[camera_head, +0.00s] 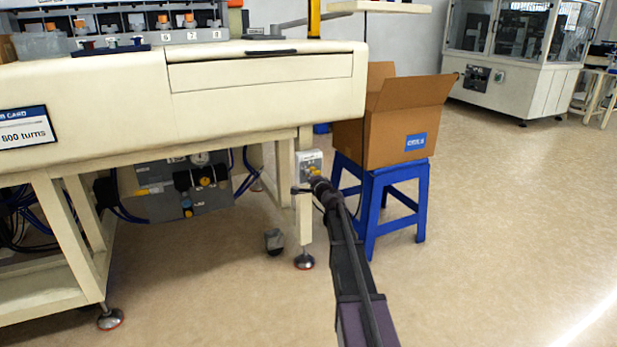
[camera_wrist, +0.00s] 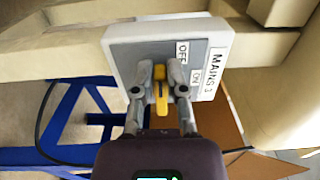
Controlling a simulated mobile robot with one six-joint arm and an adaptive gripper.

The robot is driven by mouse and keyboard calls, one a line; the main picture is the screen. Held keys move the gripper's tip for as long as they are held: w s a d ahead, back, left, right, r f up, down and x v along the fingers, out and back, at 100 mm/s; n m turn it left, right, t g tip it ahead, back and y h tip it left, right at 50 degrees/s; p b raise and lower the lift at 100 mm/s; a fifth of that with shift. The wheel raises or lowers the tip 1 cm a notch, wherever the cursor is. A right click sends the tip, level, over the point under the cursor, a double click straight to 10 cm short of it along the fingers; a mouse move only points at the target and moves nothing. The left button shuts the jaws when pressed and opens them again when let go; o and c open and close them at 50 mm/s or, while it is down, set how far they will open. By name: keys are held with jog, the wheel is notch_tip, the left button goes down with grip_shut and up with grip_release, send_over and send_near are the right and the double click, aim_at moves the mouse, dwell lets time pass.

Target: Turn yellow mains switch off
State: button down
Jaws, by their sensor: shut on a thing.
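The mains switch box (camera_head: 307,158) is pale grey and sits on the table's front right leg in the head view. My gripper is shut on the handle. The fingers hide part of the handle's sides and dial, so I cannot tell which label it points to. In the head view my gripper (camera_head: 316,183) reaches the box from below right.
A blue stool (camera_head: 383,180) with an open cardboard box (camera_head: 395,130) stands just right of the switch box. The cream workbench (camera_head: 260,85) overhangs from the left. A grey panel with gauges and hoses (camera_head: 175,195) hangs beneath it. The floor at the front right is clear.

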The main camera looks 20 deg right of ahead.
jog(key=shift+w, duration=0.2)
dwell(0.3)
jog(key=c, duration=0.7)
grip_release()
jog(key=shift+f, duration=0.1)
jog(key=shift+s, duration=0.2)
jog(key=shift+s+d, duration=0.15)
jog(key=shift+s, duration=2.8)
jog(key=shift+s+d, duration=0.1)
jog(key=shift+s, duration=2.85)
